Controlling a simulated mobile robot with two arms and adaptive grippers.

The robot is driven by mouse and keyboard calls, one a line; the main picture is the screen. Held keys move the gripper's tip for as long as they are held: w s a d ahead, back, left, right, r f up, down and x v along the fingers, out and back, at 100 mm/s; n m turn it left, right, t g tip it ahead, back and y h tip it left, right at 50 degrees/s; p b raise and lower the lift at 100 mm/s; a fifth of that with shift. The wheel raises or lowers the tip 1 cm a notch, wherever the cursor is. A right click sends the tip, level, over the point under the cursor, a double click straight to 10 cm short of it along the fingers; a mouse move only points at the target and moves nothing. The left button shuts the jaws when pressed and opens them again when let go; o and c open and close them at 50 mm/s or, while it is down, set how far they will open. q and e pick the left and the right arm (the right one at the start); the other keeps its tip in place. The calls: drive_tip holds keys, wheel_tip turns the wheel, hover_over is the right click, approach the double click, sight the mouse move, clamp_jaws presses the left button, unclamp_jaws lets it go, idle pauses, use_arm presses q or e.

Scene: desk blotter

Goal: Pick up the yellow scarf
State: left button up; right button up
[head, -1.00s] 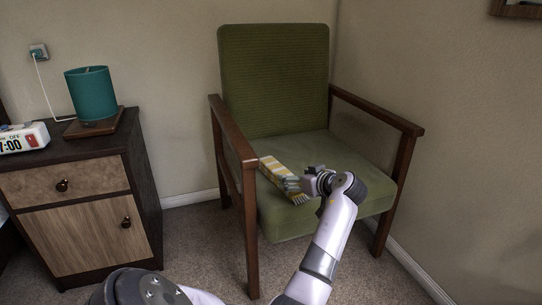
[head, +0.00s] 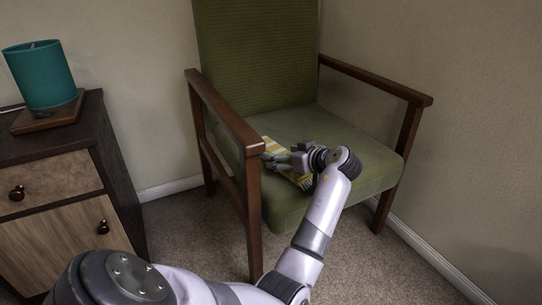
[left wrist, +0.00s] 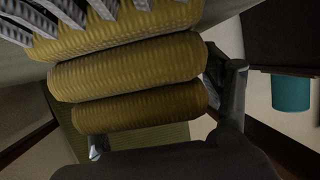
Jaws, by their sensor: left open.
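The yellow scarf (head: 301,179), with pale stripes and grey fringe, lies folded on the green seat of the armchair, beside its left armrest. My left gripper (head: 281,158) is at the scarf and covers its middle in the head view. In the left wrist view the scarf (left wrist: 125,75) fills the upper middle as thick yellow folds, very close. The left gripper (left wrist: 155,112) is open there, one finger to the right of the folds and one at their lower left. Whether the fingers touch the cloth is unclear. My right gripper is not in view.
The armchair's wooden left armrest (head: 226,115) stands close to the left gripper. The right part of the green seat (head: 365,160) is clear. A wooden cabinet (head: 55,185) with a teal lamp (head: 40,75) stands at the left.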

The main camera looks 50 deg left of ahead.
use_arm(q)
drive_tip(key=shift+c, duration=0.3)
drive_tip(key=c, duration=1.3)
